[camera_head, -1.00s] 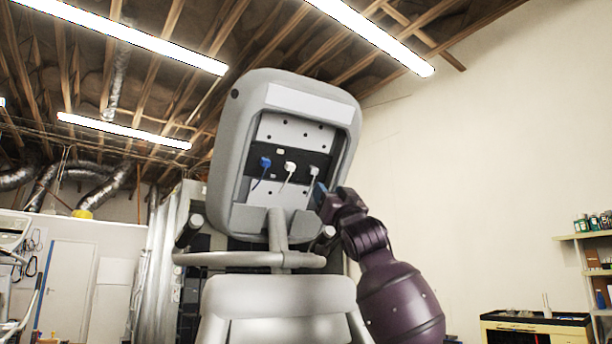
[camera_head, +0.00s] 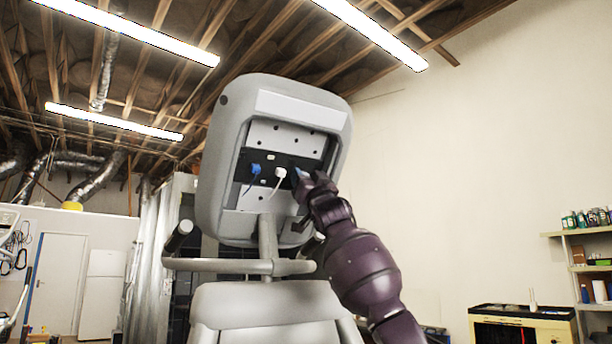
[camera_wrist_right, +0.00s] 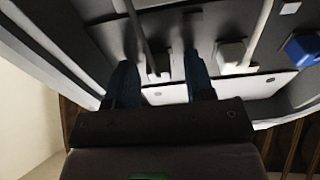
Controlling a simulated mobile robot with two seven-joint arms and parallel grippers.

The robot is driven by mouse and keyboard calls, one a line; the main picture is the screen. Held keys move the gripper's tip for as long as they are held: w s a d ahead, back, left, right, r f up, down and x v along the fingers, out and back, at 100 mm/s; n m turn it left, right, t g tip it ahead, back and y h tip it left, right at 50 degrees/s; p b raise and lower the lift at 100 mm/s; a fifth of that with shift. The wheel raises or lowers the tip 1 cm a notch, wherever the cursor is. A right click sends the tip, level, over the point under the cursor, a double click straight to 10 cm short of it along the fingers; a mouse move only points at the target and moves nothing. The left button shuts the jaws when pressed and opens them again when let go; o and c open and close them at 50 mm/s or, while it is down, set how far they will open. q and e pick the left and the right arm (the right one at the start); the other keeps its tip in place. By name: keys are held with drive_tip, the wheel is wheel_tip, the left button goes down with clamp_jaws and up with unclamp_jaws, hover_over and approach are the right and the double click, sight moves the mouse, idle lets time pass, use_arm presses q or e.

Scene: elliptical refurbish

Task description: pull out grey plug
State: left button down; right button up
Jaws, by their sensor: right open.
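The grey plug (camera_wrist_right: 158,68) sits in the black socket strip (camera_head: 268,168), its cable running off to the top of the right wrist view. My right gripper (camera_head: 299,175) is at the right end of the strip and covers the grey plug in the head view. In the right wrist view its two blue-padded fingers (camera_wrist_right: 160,78) are open, one on each side of the grey plug, with gaps visible between. The white plug (camera_head: 280,173) and the blue plug (camera_head: 255,169) are in the strip to the left. My left gripper is not in view.
The plugs are inside a recessed grey machine housing (camera_head: 213,150) with a raised rim. The white plug (camera_wrist_right: 232,55) is close beside one finger in the right wrist view. Grey handlebars (camera_head: 215,265) stand below the housing. Shelves (camera_head: 590,250) are far right.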

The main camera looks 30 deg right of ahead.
drive_tip(key=shift+w, duration=0.1)
clamp_jaws()
drive_tip(key=shift+f, duration=0.1)
drive_tip(key=shift+b+v, duration=0.65)
drive_tip(key=shift+v, duration=0.2)
unclamp_jaws()
